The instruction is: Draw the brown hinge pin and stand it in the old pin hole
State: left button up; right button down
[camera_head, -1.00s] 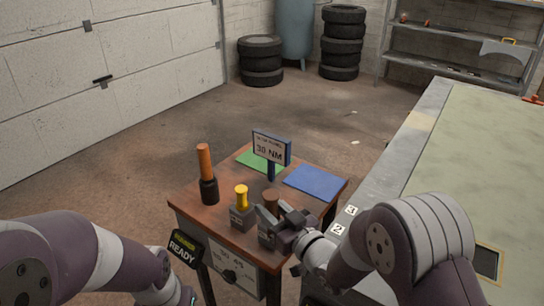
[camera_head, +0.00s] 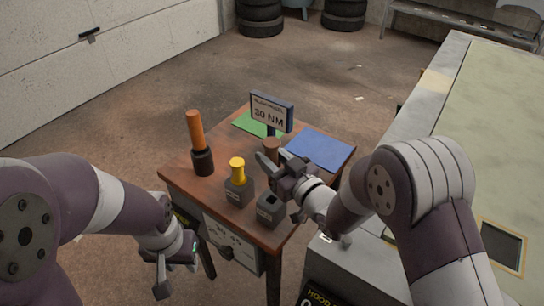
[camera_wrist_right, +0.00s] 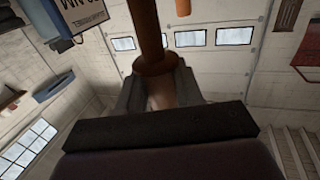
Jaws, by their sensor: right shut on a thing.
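The brown hinge pin (camera_head: 272,146) is in my right gripper (camera_head: 270,167), above the small table. In the right wrist view the brown pin (camera_wrist_right: 148,30) runs up from a wide collar, with the fingers (camera_wrist_right: 160,95) on either side below it. A grey block (camera_head: 270,210) with an empty dark hole in its top stands below my right gripper, apart from the pin. The pin's lower end is not clear in the head view. My left gripper (camera_head: 172,270) hangs low left of the table; its finger gap is unclear. I cannot tell which opening is the old pin hole.
On the table (camera_head: 178,165), a yellow pin (camera_head: 237,170) stands in a grey block, and an orange-handled tool (camera_head: 195,130) stands in a black holder. A 30 NM sign (camera_head: 270,112), a green mat (camera_head: 250,124) and a blue mat (camera_head: 320,148) are behind. A bench (camera_head: 480,120) fills the right.

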notch_tip(320, 180, down, 4)
jog(key=b, duration=0.2)
jog(key=shift+s+r+b, duration=0.15)
jog(key=shift+r+b, duration=0.05)
jog(key=shift+b, duration=0.15)
jog(key=shift+f, duration=0.35)
jog(key=shift+r, duration=0.15)
jog(key=shift+b, duration=0.55)
dwell(0.4)
jog(key=shift+f+b, duration=2.4)
jog(key=shift+f, duration=0.3)
jog(key=shift+f, duration=0.2)
